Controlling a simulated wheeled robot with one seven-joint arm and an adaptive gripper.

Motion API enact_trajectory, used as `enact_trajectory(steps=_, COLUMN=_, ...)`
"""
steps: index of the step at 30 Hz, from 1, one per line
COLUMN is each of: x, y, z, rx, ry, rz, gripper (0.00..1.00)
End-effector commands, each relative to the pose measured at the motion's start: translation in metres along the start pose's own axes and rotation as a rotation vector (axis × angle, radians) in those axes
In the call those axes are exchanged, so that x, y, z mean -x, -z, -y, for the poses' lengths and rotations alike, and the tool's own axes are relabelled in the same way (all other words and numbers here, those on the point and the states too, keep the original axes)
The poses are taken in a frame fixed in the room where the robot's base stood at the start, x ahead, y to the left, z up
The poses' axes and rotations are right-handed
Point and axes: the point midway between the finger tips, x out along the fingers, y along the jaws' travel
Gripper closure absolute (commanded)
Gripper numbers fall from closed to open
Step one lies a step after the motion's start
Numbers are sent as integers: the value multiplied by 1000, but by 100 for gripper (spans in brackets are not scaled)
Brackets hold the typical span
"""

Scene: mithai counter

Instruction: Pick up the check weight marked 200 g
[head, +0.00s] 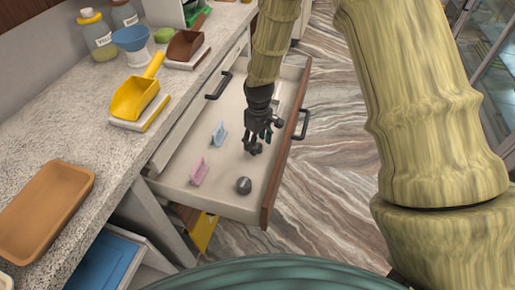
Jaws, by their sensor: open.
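A dark grey knobbed object (244,185), which looks like a check weight, sits on the bottom of the open drawer (226,203) near its front end. No 200 g marking is legible from here. My gripper (254,147) is black, open and points down over the drawer. It is apart from the dark weight, farther up in the picture. A small dark green piece (268,133) shows beside the fingers; I cannot tell whether it is a separate thing.
A pink clip (200,172) and a light blue clip (219,134) stand in the drawer. The counter (110,170) at left holds a brown tray (47,212), a yellow scoop (134,98) and a brown scoop (184,46).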

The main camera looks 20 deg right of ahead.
Motion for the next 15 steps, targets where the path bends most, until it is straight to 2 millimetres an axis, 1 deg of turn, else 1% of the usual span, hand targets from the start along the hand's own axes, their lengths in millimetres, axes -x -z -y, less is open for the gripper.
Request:
enact_trajectory(steps=1, x=-7, y=0, z=0, rx=0, ry=0, rz=1, gripper=44)
enact_trajectory(steps=4, x=-14, y=0, z=0, rx=0, ry=0, rz=1, gripper=44)
enact_trajectory(steps=11, x=-15, y=0, z=0, rx=0, ry=0, rz=0, gripper=44)
enact_trajectory(steps=15, x=-15, y=0, z=0, rx=0, ry=0, rz=0, gripper=69)
